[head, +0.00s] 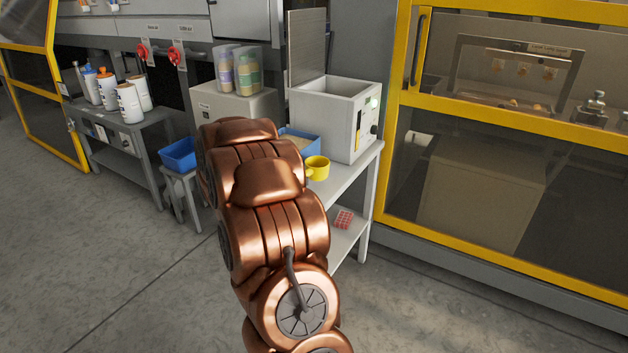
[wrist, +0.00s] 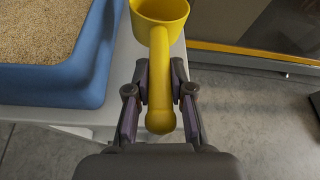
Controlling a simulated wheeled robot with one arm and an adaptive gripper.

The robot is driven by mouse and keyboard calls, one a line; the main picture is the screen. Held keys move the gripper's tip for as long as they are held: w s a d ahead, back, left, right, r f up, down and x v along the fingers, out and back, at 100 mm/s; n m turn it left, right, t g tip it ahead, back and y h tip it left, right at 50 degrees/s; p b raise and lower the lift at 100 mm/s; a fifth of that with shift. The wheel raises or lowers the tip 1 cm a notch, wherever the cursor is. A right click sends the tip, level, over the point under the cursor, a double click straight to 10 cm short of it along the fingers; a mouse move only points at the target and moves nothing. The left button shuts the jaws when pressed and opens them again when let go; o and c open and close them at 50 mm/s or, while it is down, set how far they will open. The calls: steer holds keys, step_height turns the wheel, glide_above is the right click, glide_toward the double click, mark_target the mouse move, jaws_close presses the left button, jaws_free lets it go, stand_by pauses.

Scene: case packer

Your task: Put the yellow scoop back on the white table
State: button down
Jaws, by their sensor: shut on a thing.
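The yellow scoop (wrist: 160,68) is in the wrist view with its handle between the fingers of my gripper (wrist: 160,95). My gripper is shut on the handle, and the cup points away from it. The scoop's cup also shows in the head view (head: 317,168), over or on the white table (head: 352,174), beside the blue tray. My arm hides the gripper in the head view. In the wrist view the white table (wrist: 122,62) lies beneath the scoop. I cannot tell whether the scoop touches it.
A blue tray of grain (head: 300,140) is left of the scoop; it also shows in the wrist view (wrist: 92,75). A white open-lidded box (head: 335,115) stands behind. A yellow-framed machine (head: 500,120) is at right. A red item (head: 343,219) lies on the lower shelf.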

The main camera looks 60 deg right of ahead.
mark_target(313, 172)
steer(key=d, duration=0.2)
steer(key=d+p, duration=0.1)
steer(key=d, duration=0.5)
steer(key=shift+s+f, duration=0.2)
steer(key=shift+f, duration=0.15)
steer(key=shift+f+p, duration=0.35)
steer(key=shift+f, duration=1.55)
steer(key=c, duration=1)
jaws_free()
steer(key=b+v, duration=0.2)
steer(key=v, duration=1)
steer(key=shift+a, duration=0.1)
